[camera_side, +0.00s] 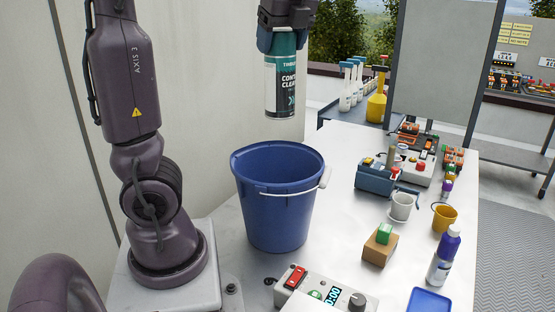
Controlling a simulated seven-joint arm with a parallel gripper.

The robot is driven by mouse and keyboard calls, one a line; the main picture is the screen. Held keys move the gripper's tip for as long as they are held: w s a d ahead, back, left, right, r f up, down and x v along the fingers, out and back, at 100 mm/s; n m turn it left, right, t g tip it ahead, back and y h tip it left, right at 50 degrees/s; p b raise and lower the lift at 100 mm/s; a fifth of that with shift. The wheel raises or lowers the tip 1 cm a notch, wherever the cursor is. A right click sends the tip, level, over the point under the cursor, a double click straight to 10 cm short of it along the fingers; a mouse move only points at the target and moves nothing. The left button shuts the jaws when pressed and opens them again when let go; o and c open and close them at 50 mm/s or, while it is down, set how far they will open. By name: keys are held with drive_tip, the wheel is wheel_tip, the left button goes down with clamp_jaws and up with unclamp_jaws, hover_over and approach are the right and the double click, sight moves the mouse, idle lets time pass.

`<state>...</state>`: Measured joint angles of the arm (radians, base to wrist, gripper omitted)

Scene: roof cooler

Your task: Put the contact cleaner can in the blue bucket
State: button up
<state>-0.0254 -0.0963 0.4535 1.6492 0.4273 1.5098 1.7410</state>
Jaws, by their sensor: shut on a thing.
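A control box (325,291) with a red switch stands in front of the bucket. To the right are a white mug (401,207), a yellow cup (444,218), a cardboard box (379,248), a blue-capped bottle (443,258) and a blue toolbox (376,180).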

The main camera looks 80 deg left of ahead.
wheel_tip(320, 180, down, 32)
drive_tip(key=shift+s+a+f, duration=0.2)
drive_tip(key=shift+a, duration=0.1)
drive_tip(key=o, duration=1.5)
drive_tip(key=shift+f, duration=0.15)
drive_tip(key=shift+o, duration=0.2)
drive_tip(key=v, duration=1.2)
drive_tip(key=s+d+r+n+t+h, duration=0.2)
drive_tip(key=d+r+n+t, duration=0.1)
drive_tip(key=d+r+n, duration=0.2)
drive_tip(key=s+d+r+n+t+h, duration=0.2)
drive_tip(key=d+r+n, duration=0.3)
drive_tip(key=d+n, duration=0.4)
drive_tip(key=s+d+t, duration=0.1)
drive_tip(key=d, duration=0.2)
drive_tip(key=shift+s+d+r+n+t, duration=0.2)
drive_tip(key=shift+d+n+t, duration=0.1)
drive_tip(key=shift+t, duration=0.1)
